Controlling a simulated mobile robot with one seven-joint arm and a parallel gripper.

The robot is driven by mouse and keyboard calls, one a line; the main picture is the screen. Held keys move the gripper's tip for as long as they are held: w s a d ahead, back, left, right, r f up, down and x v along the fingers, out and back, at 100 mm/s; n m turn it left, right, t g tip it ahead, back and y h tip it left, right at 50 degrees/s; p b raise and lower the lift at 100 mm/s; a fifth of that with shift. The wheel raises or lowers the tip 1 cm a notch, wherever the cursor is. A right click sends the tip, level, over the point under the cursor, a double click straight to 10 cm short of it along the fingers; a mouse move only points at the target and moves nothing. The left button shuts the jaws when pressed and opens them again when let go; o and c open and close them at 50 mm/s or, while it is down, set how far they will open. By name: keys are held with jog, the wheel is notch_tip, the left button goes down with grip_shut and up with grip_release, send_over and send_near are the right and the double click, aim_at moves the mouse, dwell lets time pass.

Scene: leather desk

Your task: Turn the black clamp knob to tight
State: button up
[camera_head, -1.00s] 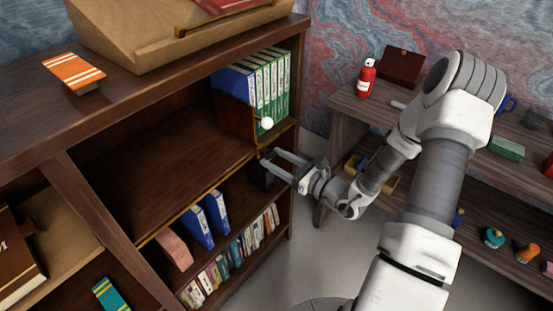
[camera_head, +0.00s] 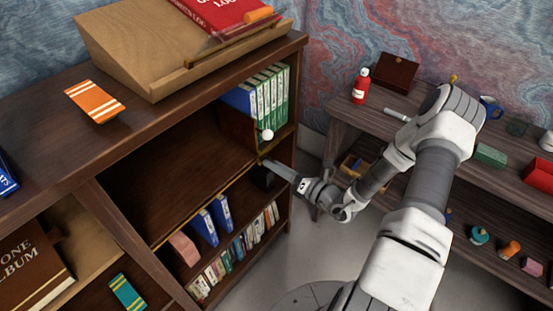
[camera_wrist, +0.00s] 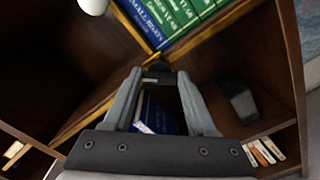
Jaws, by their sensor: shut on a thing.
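The black clamp knob (camera_wrist: 159,70) shows in the wrist view at the brass-coloured shelf edge, below the blue and green books. My gripper (camera_wrist: 158,77) has its two grey fingers around the knob, one on each side, with the tips against it. In the head view my gripper (camera_head: 268,163) reaches the front edge of the middle shelf from the right. There its fingers are seen nearly edge-on and the knob cannot be made out. No mark showing how tight the knob is can be read.
A bookend with a white ball (camera_head: 267,135) stands close above my gripper, beside the green books (camera_head: 272,96). A dark box (camera_head: 263,178) sits on the shelf below, with blue binders (camera_head: 205,226) to its left. The middle shelf (camera_head: 180,180) is mostly bare.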

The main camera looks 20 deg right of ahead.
jog(key=shift+d+f+m+p, duration=0.1)
jog(key=shift+m+p, duration=2.15)
jog(key=shift+m, duration=2.05)
jog(key=o, duration=1.4)
jog(key=shift+c, duration=0.2)
jog(key=v, duration=1.7)
jog(key=shift+p, duration=0.4)
jog(key=shift+s+d, duration=0.1)
